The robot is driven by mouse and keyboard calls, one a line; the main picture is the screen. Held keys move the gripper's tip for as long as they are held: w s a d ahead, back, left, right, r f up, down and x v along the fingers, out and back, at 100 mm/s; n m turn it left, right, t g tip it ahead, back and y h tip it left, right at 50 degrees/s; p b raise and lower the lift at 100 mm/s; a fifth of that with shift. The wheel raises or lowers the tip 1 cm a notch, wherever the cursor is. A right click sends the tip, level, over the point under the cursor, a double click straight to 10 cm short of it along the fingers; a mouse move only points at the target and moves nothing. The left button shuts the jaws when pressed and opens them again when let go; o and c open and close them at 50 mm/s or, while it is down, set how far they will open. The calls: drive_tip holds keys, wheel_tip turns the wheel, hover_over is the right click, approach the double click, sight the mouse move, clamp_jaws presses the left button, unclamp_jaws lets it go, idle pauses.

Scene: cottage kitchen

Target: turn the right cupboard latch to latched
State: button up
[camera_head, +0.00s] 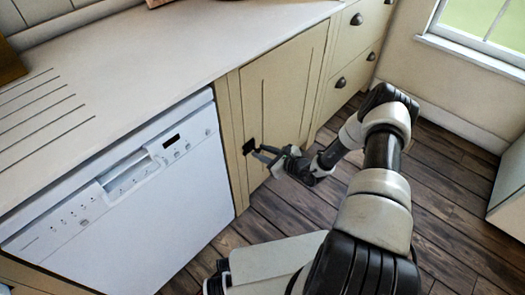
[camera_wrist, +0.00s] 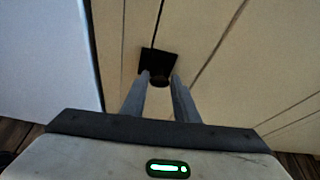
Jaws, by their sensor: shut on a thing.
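The right cupboard latch is a small black piece on a cream cupboard door (camera_head: 285,88), to the right of the dishwasher. Its dark square plate (camera_head: 249,146) shows near the door's left edge. In the wrist view the latch (camera_wrist: 158,64) lies straight ahead, with a dark round knob between the fingertips. My gripper (camera_head: 262,154) reaches the latch from the right, and its two grey fingers (camera_wrist: 160,82) are closed on the knob. The fingers hide part of the knob, and I cannot tell which way the latch is turned.
A white dishwasher (camera_head: 130,205) stands close on the left of the latch. A pale worktop (camera_head: 150,60) runs above. Drawers with dark cup handles (camera_head: 341,83) are to the right. The wooden floor (camera_head: 450,215) is open on the right, with a white unit (camera_head: 508,195) at the far edge.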

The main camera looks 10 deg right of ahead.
drive_tip(key=shift+s+a+n+t+h+p, duration=0.2)
drive_tip(key=shift+n+t+h+p, duration=0.3)
drive_tip(key=shift+n+p, duration=0.7)
drive_tip(key=n+t, duration=0.1)
drive_tip(key=n, duration=0.2)
drive_tip(key=f+n+t+h, duration=0.1)
drive_tip(key=n+t, duration=0.1)
drive_tip(key=n, duration=0.1)
drive_tip(key=n+t+h, duration=0.1)
drive_tip(key=n+t, duration=0.1)
drive_tip(key=n, duration=0.2)
drive_tip(key=shift+s+a+f+b, duration=0.15)
drive_tip(key=shift+a+f+b, duration=0.1)
drive_tip(key=shift+a+b, duration=0.1)
drive_tip(key=shift+n, duration=0.3)
drive_tip(key=o, duration=1.1)
drive_tip(key=shift+c, duration=0.2)
drive_tip(key=shift+s+d, duration=0.1)
